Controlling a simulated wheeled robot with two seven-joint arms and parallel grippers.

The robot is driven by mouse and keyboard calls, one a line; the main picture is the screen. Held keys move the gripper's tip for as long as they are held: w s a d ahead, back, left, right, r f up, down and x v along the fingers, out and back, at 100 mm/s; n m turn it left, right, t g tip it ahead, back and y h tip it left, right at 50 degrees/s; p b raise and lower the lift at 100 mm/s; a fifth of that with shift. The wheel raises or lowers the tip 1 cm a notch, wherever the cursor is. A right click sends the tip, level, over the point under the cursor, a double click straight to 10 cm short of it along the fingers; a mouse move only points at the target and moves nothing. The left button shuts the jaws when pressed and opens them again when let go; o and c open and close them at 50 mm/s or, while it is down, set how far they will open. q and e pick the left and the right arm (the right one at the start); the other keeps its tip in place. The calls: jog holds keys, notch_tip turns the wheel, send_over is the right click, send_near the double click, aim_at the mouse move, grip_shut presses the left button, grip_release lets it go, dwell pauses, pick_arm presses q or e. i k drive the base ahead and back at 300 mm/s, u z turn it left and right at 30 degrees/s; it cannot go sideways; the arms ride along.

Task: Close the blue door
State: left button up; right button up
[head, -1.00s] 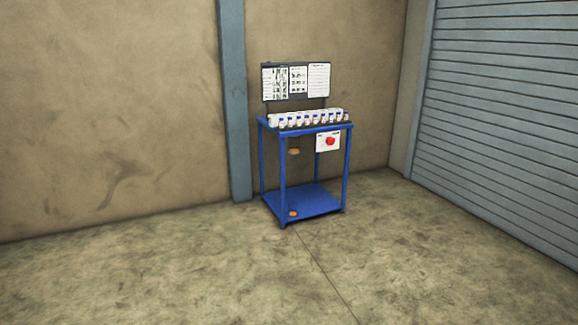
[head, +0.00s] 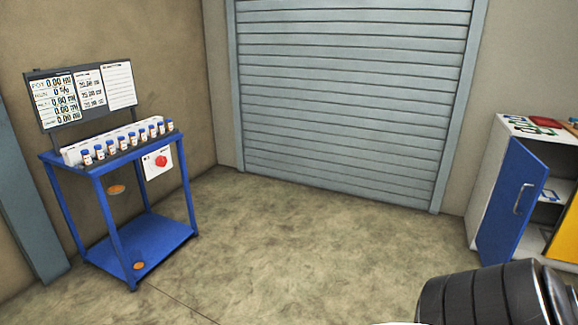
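The blue door (head: 511,204) is on a white cabinet (head: 489,180) at the right edge of the head view. It stands open, swung out from the cabinet, with a pale bar handle (head: 523,199) on it. To its right, part of the cabinet's inside shows, with a blue item on a shelf. Neither my left nor my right gripper is in view.
A blue cart (head: 155,243) with a row of small bottles and a display board (head: 83,93) stands at the left. A grey roller shutter (head: 350,100) is behind. A yellow panel (head: 566,235) shows at the right edge. The floor (head: 290,250) between is clear.

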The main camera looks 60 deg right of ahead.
aim_at(522, 177)
jog(key=z, duration=2.25)
jog(key=i, duration=2.1)
jog(key=z, duration=1.75)
jog(key=i, duration=1.7)
jog(key=u, duration=0.45)
